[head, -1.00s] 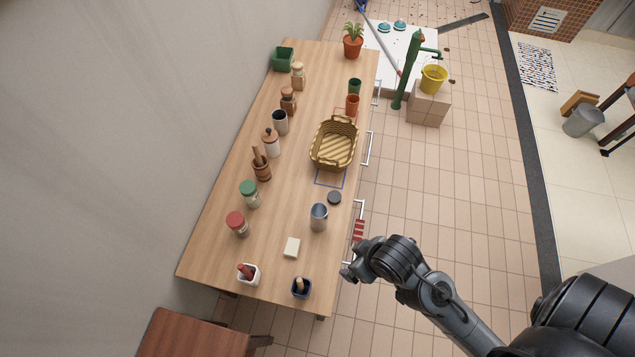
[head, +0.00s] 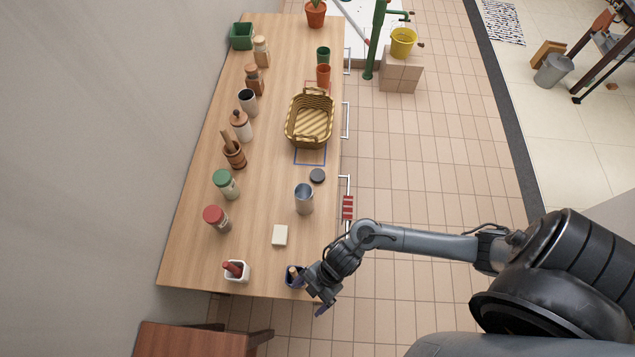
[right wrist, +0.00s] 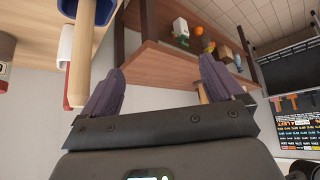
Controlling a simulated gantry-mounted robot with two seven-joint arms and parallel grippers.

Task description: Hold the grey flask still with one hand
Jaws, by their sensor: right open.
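The grey flask (head: 304,199) stands upright and open-topped near the table's right edge in the head view. A dark grey disc (head: 317,175), which looks like a lid, lies just beyond it. My right gripper (head: 311,296) is at the near right corner of the table, beside the small blue pot (head: 293,281) and well short of the flask. In the right wrist view the purple fingers of my right gripper (right wrist: 162,75) are spread apart with nothing between them. The flask does not show there. My left gripper is not in view.
A cream block (head: 280,235) lies between the flask and the near end. Jars line the left side. A wicker basket (head: 288,124) stands farther along. Table (head: 262,205) is bare left of the flask.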

